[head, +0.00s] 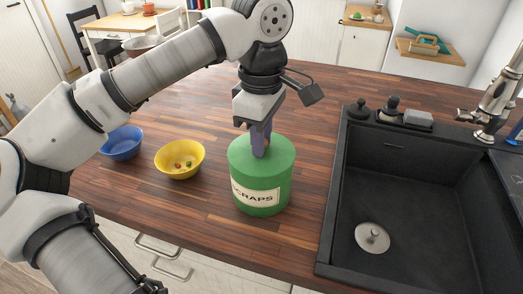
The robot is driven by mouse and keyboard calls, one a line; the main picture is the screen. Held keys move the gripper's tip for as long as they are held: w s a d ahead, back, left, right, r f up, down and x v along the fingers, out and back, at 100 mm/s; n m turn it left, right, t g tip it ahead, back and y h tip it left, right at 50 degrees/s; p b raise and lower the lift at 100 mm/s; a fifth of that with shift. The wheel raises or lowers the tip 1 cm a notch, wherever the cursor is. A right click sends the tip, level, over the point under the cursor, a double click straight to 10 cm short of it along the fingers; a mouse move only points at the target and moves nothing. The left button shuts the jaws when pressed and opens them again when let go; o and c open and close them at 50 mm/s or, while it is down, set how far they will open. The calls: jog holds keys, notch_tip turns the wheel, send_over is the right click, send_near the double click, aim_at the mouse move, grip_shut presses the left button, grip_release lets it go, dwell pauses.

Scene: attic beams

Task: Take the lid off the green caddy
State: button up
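The green caddy (262,197) stands upright on the wooden counter, with a cream label reading "SCRAPS" on its front. Its green lid (281,150) is on top and looks level. My gripper (259,150) points down over the middle of the lid, with its purplish fingers reaching the lid's top. The fingers hide whatever handle or knob is there. I cannot tell whether they are closed on it.
A yellow bowl (180,172) with small bits in it and a blue bowl (122,155) stand left of the caddy. A black sink (345,190) lies to the right, with a tap (497,100), dark bottles and a grey sponge behind it. The counter behind the caddy is clear.

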grip_shut()
jog(key=shift+r, duration=0.1)
